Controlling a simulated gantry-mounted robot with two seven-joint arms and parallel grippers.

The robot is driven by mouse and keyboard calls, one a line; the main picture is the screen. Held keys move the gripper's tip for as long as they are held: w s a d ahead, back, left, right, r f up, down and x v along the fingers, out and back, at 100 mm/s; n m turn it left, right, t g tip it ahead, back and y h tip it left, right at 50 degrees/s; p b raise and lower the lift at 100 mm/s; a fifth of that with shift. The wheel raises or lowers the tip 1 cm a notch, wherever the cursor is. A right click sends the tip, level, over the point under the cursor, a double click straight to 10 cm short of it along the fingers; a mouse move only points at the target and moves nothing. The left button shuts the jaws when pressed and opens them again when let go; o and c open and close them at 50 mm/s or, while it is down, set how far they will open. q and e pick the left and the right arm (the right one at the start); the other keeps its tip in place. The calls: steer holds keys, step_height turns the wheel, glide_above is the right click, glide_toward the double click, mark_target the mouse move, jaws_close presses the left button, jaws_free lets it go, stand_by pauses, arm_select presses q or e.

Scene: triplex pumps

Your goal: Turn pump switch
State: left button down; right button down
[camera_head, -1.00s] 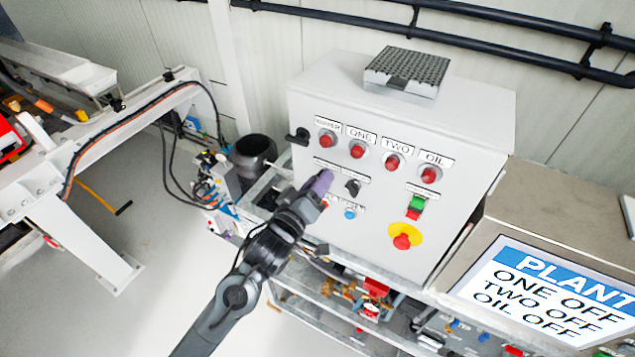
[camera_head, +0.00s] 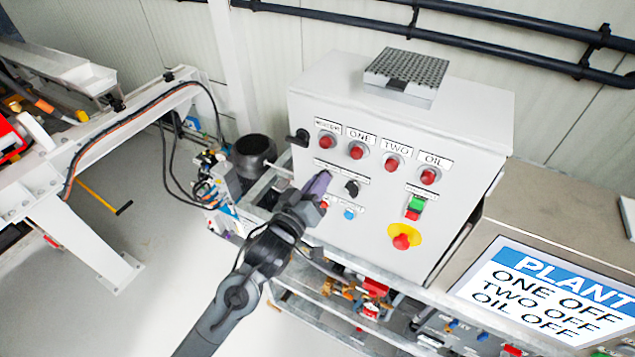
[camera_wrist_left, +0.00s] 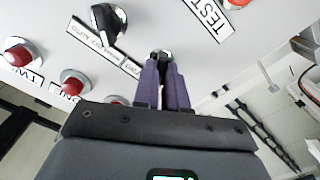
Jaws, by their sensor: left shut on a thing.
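The white control cabinet (camera_head: 300,110) has a row of red lamps and two switch positions below them. My left gripper (camera_head: 321,180), with purple fingers, is at the left switch position on the panel front. In the wrist view its fingers (camera_wrist_left: 163,62) are close together on a small dark switch knob (camera_wrist_left: 162,53), mostly hidden between the fingertips. The neighbouring black rotary switch (camera_head: 352,188) is free of the gripper, just to its right; it also shows in the wrist view (camera_wrist_left: 107,24). My right gripper is in neither view.
A red-and-yellow emergency stop (camera_head: 402,240) and a green-and-red button pair (camera_head: 416,207) sit right on the panel. A blue button (camera_head: 350,214) is below the switches. The screen (camera_head: 550,295) reads ONE OFF, TWO OFF, OIL OFF. A black handle (camera_head: 297,137) sticks out left.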

arm_select(q)
steer(key=shift+d+m, duration=0.1)
steer(key=shift+m, duration=2.9)
steer(key=c, duration=1.2)
jaws_free()
steer(key=shift+s, duration=0.1)
